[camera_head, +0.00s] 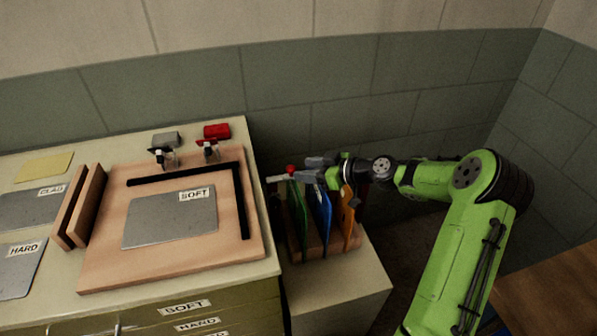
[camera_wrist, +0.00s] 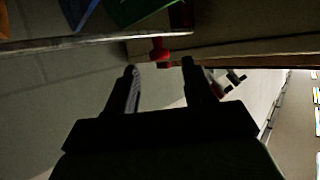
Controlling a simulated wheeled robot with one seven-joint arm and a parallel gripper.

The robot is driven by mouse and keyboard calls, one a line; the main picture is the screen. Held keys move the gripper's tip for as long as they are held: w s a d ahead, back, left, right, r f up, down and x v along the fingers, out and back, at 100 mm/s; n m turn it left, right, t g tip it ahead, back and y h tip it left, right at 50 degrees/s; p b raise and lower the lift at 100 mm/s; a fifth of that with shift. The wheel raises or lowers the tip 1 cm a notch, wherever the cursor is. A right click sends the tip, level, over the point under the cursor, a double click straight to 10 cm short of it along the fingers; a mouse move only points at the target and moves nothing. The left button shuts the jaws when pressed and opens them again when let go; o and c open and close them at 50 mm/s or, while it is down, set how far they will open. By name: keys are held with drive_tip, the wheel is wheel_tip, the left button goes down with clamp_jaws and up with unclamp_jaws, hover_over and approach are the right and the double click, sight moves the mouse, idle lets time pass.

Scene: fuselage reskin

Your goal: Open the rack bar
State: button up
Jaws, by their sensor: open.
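The rack (camera_head: 325,250) stands on a low cabinet and holds upright green (camera_head: 298,215), blue (camera_head: 320,208) and orange (camera_head: 348,218) pieces. The rack bar (camera_head: 277,179) shows as a pale end at the rack's upper left, with a red knob (camera_head: 291,170) near it. In the wrist view the bar (camera_wrist: 70,42) runs across the top, and the red knob (camera_wrist: 160,50) is just beyond and between the fingertips. My gripper (camera_head: 308,170) is over the rack, open and empty, also seen in the wrist view (camera_wrist: 159,66). My gripper hides part of the bar in the head view.
A workbench (camera_head: 264,285) stands to the left with a wooden board (camera_head: 100,270), a grey SOFT sheet (camera_head: 170,222), a black L-shaped strip (camera_head: 240,200) and two small clamps. A tiled wall (camera_head: 340,90) is close behind the rack.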

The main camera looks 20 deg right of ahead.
sight(294, 169)
drive_tip(key=x, duration=0.3)
drive_tip(key=shift+w+a+f, duration=0.15)
drive_tip(key=shift+w, duration=0.05)
drive_tip(key=shift+c, duration=0.2)
clamp_jaws()
